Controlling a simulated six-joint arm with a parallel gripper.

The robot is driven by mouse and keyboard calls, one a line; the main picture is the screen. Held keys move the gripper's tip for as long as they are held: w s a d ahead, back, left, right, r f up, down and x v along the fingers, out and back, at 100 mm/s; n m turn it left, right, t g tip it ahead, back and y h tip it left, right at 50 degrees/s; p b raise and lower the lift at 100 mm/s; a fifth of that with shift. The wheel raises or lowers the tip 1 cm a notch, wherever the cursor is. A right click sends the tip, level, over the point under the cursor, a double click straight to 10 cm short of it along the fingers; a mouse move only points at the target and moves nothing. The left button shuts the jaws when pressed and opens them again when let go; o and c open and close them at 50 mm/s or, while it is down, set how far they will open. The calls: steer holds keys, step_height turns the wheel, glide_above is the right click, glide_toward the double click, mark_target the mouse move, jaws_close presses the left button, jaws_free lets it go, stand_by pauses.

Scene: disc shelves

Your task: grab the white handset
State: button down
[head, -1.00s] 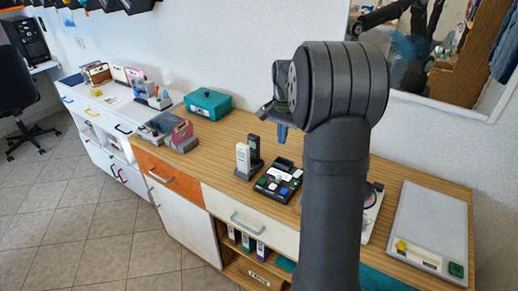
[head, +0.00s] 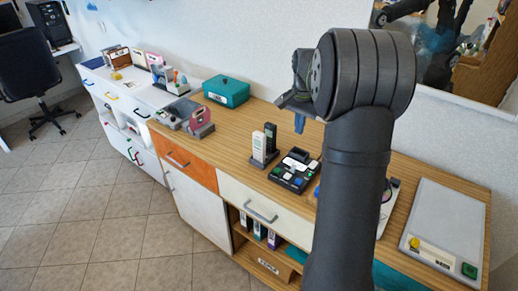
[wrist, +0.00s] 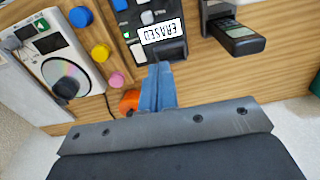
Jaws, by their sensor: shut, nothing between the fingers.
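The white handset (head: 258,147) stands upright in a dark dock (head: 263,164) on the wooden counter in the head view. A black handset (head: 271,136) stands close beside it on the right. My gripper (head: 299,123) is above the counter, to the right of and higher in the picture than both handsets, and holds nothing. In the wrist view its blue fingers (wrist: 157,88) are together. The black handset (wrist: 238,37) shows at the upper right there; I cannot make out the white handset in that view.
A teal box (head: 227,91) and a pink item (head: 199,121) stand further left. A grey panel (head: 444,222) lies at right. Counter between teal box and dock is clear.

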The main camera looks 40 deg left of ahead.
steer(key=c, duration=2.1)
jaws_free()
steer(key=o, duration=0.9)
steer(key=shift+o, duration=0.2)
step_height(320, 180, up, 6)
steer(key=n, duration=1.8)
glide_above(260, 134)
step_height(260, 134, down, 11)
steer(key=shift+f, duration=0.1)
steer(key=shift+w+a+f, duration=0.1)
steer(key=shift+f, duration=1.3)
steer(key=shift+a+f, duration=0.1)
steer(key=shift+f, duration=1.25)
